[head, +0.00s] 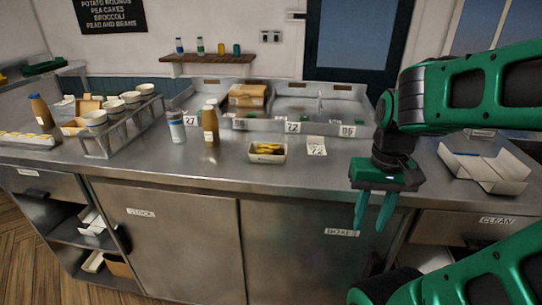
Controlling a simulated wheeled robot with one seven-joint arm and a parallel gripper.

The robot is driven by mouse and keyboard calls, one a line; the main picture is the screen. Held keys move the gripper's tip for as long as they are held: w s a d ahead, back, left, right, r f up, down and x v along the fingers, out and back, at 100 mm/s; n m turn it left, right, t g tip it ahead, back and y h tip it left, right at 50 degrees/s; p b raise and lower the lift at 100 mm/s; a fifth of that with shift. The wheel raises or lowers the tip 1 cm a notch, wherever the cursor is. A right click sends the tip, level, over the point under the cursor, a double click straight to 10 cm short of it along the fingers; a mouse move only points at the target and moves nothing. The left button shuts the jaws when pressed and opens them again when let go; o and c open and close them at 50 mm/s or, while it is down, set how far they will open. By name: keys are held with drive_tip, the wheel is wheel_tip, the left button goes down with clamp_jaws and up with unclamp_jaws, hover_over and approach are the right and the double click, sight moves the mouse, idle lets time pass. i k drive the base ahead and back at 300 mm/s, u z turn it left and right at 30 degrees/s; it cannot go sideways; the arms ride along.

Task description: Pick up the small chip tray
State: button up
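The small chip tray (265,158) is a pale, low open tray with yellow chips in it. It sits near the front edge of the steel counter, around the middle of the head view. My gripper (366,225) hangs with its green fingers pointing down in front of the counter, right of the tray and lower in the picture. The fingers are apart with nothing between them. My gripper does not touch the tray.
A brown bottle (210,127) and a white-and-blue shaker (177,128) stand left of the tray. A small numbered card (316,146) lies right of it. An open carton (484,170) lies further right. A rack with cups (120,127) stands left. Counter is clear in front.

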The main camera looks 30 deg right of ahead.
sight(259, 151)
drive_tip(key=z, duration=3.35)
drive_tip(key=k, duration=0.7)
drive_tip(key=u, duration=1.8)
drive_tip(key=i, duration=0.5)
drive_tip(key=z, duration=0.05)
